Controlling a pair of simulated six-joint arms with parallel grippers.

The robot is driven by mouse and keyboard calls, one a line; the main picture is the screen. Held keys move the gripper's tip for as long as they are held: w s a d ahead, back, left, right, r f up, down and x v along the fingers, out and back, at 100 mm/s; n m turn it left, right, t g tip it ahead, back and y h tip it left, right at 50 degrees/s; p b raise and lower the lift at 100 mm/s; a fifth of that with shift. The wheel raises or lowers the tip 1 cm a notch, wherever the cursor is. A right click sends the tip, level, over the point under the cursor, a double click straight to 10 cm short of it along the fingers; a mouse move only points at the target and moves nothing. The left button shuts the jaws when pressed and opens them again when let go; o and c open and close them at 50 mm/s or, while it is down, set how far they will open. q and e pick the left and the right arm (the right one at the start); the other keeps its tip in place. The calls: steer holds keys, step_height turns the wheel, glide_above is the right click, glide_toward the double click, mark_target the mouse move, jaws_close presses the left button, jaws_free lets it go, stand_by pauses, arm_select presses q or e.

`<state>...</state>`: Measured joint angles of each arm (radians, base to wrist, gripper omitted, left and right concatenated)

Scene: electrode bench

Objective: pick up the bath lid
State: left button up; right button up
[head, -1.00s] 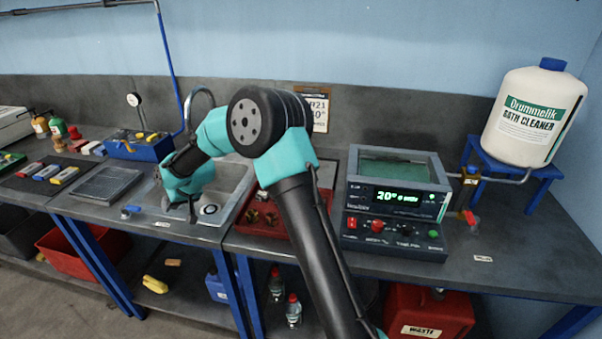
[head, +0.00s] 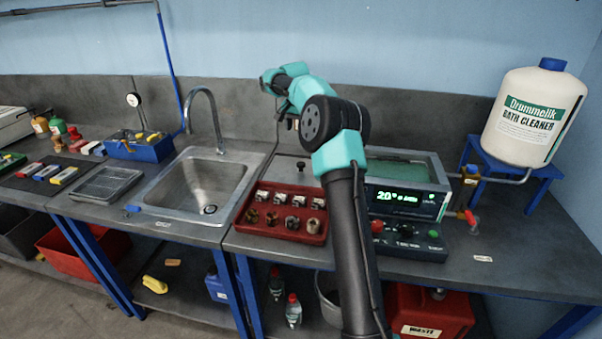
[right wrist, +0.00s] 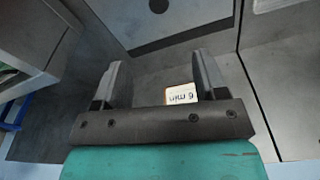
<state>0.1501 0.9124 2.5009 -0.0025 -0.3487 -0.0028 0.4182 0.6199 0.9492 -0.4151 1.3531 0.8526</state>
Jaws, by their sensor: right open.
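The bath lid is a flat grey metal plate (head: 287,174) with a black knob (head: 301,167). It lies on the bench behind the red tray, left of the bath unit (head: 408,197). In the right wrist view the lid (right wrist: 180,22) shows at the top edge, with its dark knob (right wrist: 158,5) partly cut off. My right gripper (head: 288,118) is behind the lid near the back wall, partly hidden by my own arm. In the right wrist view its fingers (right wrist: 155,75) are apart and empty, with the lid beyond them. My left gripper is not in view.
A red tray (head: 262,231) of several metal parts sits in front of the lid. The sink (head: 165,205) with its tall tap is to the left. A "6 min" card (right wrist: 181,94) shows between the fingers. A bath cleaner bottle (head: 530,125) stands on a blue stand at right.

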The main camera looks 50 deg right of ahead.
steer(key=shift+f, duration=0.1)
glide_toward(301, 163)
steer(key=f, duration=0.5)
steer(key=shift+w+d+f, duration=0.15)
steer(key=shift+w+d, duration=0.1)
steer(key=shift+d, duration=0.05)
steer(key=shift+d+f, duration=0.15)
steer(key=shift+f, duration=1.15)
steer(key=shift+d+f, duration=0.15)
steer(key=shift+f, duration=1.15)
jaws_close()
